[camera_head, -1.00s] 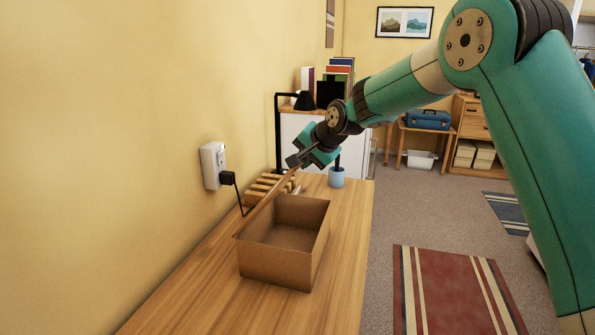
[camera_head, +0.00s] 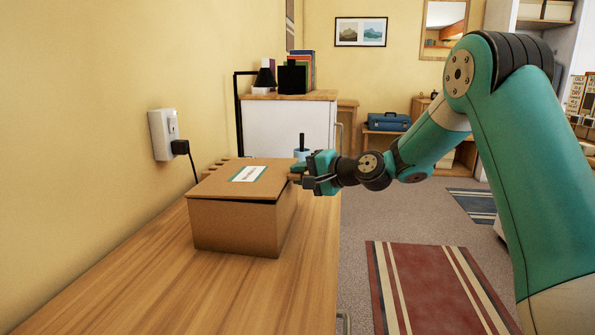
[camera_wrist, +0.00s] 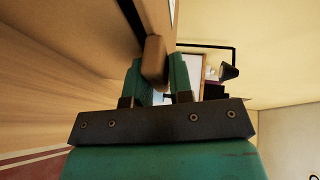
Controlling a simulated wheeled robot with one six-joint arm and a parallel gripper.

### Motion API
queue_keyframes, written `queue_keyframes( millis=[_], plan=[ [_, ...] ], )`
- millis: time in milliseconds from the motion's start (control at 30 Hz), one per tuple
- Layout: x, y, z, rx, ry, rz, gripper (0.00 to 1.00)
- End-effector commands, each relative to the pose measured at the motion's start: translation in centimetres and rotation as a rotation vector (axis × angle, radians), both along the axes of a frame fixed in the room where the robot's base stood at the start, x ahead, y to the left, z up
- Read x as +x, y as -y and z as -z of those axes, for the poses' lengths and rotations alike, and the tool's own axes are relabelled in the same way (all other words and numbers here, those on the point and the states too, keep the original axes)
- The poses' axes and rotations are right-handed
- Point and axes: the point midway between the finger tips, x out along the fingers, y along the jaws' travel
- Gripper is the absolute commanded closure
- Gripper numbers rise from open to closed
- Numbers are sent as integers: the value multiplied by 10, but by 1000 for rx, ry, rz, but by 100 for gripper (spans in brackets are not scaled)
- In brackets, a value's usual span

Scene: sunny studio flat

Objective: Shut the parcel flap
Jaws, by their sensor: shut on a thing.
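The parcel (camera_head: 235,228) is a brown cardboard box on the wooden worktop. Its flap (camera_head: 215,182) lies over the box top, close to level, with a white and green label on it. In the wrist view the teal fingers of my gripper (camera_wrist: 158,82) stand on either side of a brown tab on the flap (camera_wrist: 154,58). The inside of the box is hidden.
The worktop (camera_head: 140,290) is clear in front of the box. A wall socket with a black plug (camera_head: 178,147) is on the left wall. A wooden rack (camera_head: 213,167) and a blue cup (camera_head: 301,154) stand behind the box. A white cabinet (camera_head: 285,125) is farther back.

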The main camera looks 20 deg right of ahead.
Motion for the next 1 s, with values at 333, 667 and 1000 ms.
queue_keyframes(
  millis=[333, 667, 1000],
  plan=[
    [-1, 1, 21, -10, -8, -1, 100],
    [-1, 0, 25, -12, -15, -3, 100],
    [-1, 0, 23, -9, -11, -3, 59]
  ],
)
